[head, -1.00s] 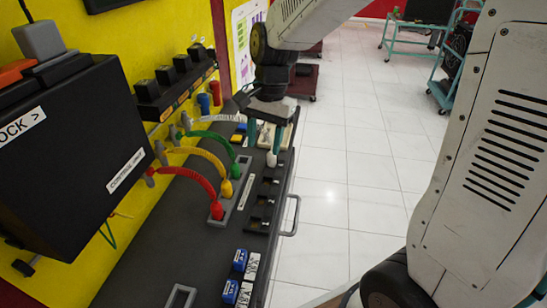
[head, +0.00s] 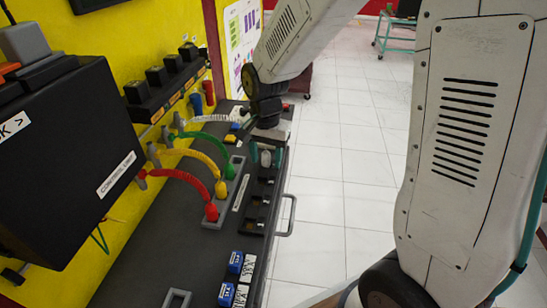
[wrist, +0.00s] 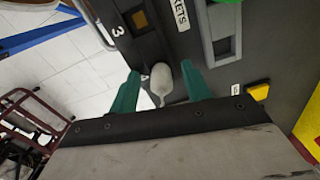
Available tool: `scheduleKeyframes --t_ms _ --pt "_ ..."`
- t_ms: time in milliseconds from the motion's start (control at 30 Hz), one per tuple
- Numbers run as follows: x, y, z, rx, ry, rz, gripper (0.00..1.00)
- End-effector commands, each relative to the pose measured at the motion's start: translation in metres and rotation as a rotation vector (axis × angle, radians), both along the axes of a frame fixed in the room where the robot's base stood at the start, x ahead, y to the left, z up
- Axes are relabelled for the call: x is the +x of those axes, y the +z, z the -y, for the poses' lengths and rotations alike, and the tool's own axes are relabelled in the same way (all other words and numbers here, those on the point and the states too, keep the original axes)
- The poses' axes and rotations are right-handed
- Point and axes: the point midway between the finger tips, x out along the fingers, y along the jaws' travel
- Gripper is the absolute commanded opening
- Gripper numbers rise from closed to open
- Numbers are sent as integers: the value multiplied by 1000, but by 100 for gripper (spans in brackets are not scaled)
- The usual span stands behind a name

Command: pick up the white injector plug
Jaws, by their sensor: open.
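The white injector plug (wrist: 161,77) is a rounded white piece with a narrow tip, seen in the wrist view between my two green fingers. In the head view the white plug (head: 265,160) shows between the fingers at the bench's right edge. My gripper (wrist: 158,80) is open, with one finger on each side of the plug.
Red (head: 212,212), yellow (head: 221,188) and green (head: 230,171) plugs stand in a grey strip left of my gripper. Blue blocks (head: 235,262) lie nearer on the bench (head: 150,255). A black control unit (head: 65,150) stands at left.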

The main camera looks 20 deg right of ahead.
Motion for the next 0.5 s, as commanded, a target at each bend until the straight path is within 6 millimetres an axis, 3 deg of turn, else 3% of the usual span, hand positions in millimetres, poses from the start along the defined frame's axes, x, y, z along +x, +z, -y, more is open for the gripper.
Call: scheduleKeyframes --t_ms 133,167,300,500 --pt "0 0 0 1 -1 1 48" --pt "0 0 0 1 -1 1 42" --pt "0 0 1 1 -1 1 3" --pt "0 1 1 1 -1 1 0"
